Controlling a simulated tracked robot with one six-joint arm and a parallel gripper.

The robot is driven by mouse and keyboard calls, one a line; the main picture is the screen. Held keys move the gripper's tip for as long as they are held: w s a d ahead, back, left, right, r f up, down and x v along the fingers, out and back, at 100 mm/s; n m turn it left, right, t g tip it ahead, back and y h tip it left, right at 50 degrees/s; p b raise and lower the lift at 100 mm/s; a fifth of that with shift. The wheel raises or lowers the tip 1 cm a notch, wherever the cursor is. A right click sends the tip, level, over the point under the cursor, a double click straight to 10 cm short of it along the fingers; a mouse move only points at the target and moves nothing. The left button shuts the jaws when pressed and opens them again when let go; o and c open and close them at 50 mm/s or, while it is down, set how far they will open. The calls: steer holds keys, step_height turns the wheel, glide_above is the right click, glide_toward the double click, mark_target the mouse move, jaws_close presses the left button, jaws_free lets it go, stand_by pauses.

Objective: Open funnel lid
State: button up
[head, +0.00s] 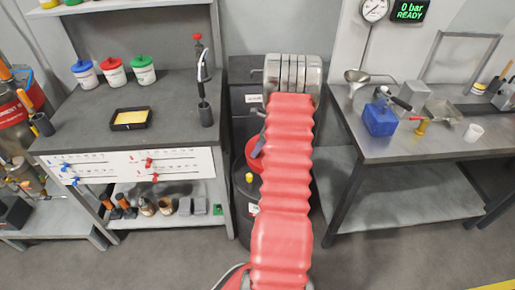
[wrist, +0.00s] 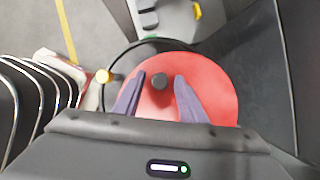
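The red round funnel lid (wrist: 215,88) fills the middle of the wrist view, with a dark knob (wrist: 158,82) on it. My gripper (wrist: 160,79) is open, its two purple-grey fingers pointing at the lid, one on each side of the knob with gaps showing. I cannot tell how far above the lid the fingertips are. In the head view, a red edge of the lid (head: 251,160) shows left of my red-sleeved arm, which hides the rest. One finger of my gripper (head: 258,147) shows there.
A workbench (head: 75,118) stands left and a metal table (head: 440,148) right, leaving a narrow bay. A dark wall is close at right in the wrist view.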

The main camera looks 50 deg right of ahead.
steer(key=shift+c, duration=0.7)
jaws_close()
